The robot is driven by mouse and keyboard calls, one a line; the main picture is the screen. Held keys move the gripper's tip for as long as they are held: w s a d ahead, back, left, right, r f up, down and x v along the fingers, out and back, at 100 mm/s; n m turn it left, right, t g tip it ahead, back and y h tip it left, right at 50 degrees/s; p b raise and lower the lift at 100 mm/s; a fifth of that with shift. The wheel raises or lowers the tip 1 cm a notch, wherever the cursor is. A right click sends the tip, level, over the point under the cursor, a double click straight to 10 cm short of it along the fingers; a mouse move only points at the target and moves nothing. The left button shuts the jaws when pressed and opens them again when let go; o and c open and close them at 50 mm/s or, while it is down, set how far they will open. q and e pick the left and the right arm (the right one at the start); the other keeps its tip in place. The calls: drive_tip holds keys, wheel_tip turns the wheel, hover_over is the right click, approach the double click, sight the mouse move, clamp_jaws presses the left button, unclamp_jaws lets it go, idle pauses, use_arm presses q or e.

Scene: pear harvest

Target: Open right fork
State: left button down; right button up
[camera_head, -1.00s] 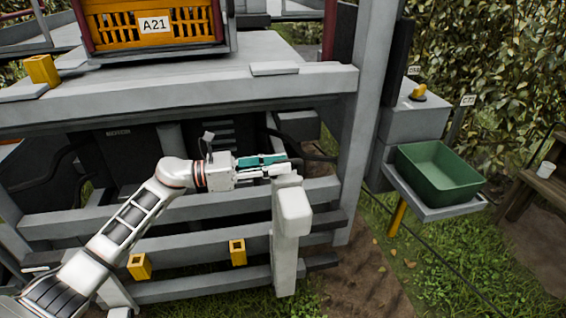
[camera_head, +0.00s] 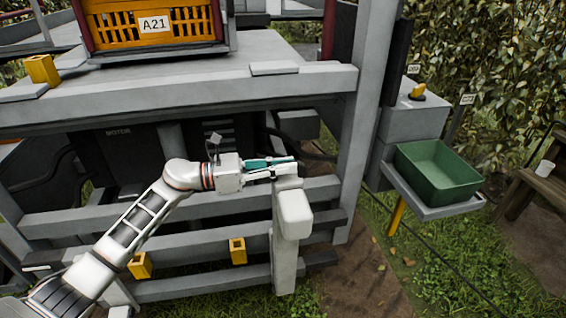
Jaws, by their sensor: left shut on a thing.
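My left gripper (camera_head: 275,168) reaches in from the left, in front of the grey platform's side. Its teal-and-white fingers are shut at the top of an upright pale post (camera_head: 287,255), at the right end of the lower rails. The post has a rounded block on its front and may be the right fork; I cannot tell for sure. The fingertips meet the post's upper end, and the exact grip is too small to make out. The post stands upright. My right gripper does not show.
The grey platform (camera_head: 190,95) carries an orange crate (camera_head: 115,30) labelled A21. Yellow brackets (camera_head: 238,250) sit on the lower rails. A thick grey upright (camera_head: 362,130) stands right of the post. A green bin (camera_head: 440,172) rests on a shelf farther right. Grass lies below.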

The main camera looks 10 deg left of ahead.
sight(297, 214)
use_arm(q)
drive_tip(key=s+d, duration=0.1)
drive_tip(key=s, duration=0.3)
drive_tip(key=s+d+f+m+p, duration=0.1)
drive_tip(key=s+d, duration=0.1)
drive_tip(key=s, duration=0.3)
drive_tip(key=s+d+f+m, duration=0.1)
drive_tip(key=s, duration=0.3)
drive_tip(key=shift+s+d+f+p, duration=0.15)
drive_tip(key=shift+s+p, duration=0.1)
drive_tip(key=shift+p, duration=0.1)
drive_tip(key=s+d+f+m+b, duration=0.2)
drive_tip(key=s+f, duration=0.3)
drive_tip(key=s, duration=0.6)
drive_tip(key=s+d+f+m+b, duration=0.2)
drive_tip(key=s+d+f, duration=0.3)
drive_tip(key=s, duration=0.5)
drive_tip(key=shift+s+f+m+b, duration=0.4)
drive_tip(key=shift+f+b, duration=0.2)
drive_tip(key=shift+f, duration=0.1)
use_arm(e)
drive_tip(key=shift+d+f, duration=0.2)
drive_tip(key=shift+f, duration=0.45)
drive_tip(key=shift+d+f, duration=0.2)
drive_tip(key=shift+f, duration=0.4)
